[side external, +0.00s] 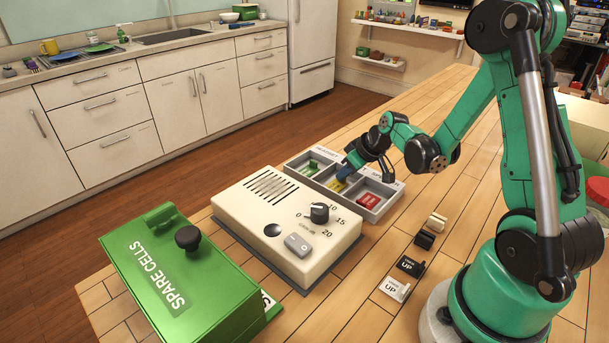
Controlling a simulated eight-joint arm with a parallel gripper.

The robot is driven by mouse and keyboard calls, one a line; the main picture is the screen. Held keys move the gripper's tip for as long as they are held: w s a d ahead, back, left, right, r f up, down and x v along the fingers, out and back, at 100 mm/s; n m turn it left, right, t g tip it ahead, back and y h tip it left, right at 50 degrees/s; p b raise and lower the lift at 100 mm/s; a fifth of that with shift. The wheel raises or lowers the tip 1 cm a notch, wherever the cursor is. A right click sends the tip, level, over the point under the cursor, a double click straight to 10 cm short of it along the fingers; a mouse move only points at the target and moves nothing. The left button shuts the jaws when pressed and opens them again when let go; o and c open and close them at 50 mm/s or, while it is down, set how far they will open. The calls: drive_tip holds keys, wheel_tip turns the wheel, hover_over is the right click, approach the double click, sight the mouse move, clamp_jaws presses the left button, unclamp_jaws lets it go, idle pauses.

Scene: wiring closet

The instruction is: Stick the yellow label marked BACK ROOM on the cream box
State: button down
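The cream box (258,222) stands on the wooden table, with a slotted grille, a black dial and a grey rocker switch on its top. Behind it is a grey tray (372,217) with three compartments. A yellow label (337,185) lies in the middle compartment; its wording is too small to read. A green label (310,168) is in the left compartment and a red one (368,200) in the right. My gripper (348,170) points down at the middle compartment, right by the yellow label. Its fingers are too small and overlapped to tell whether they hold it.
A green SPARE CELLS box (215,290) with a black knob stands left of the cream box. Black and white pieces (410,266), some marked UP, lie to its right. Bare table (345,318) shows in front of the cream box.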

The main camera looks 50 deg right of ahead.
drive_tip(key=shift+r, duration=0.25)
drive_tip(key=shift+r, duration=0.45)
idle(0.3)
drive_tip(key=shift+r, duration=2.5)
drive_tip(key=shift+w+a, duration=0.1)
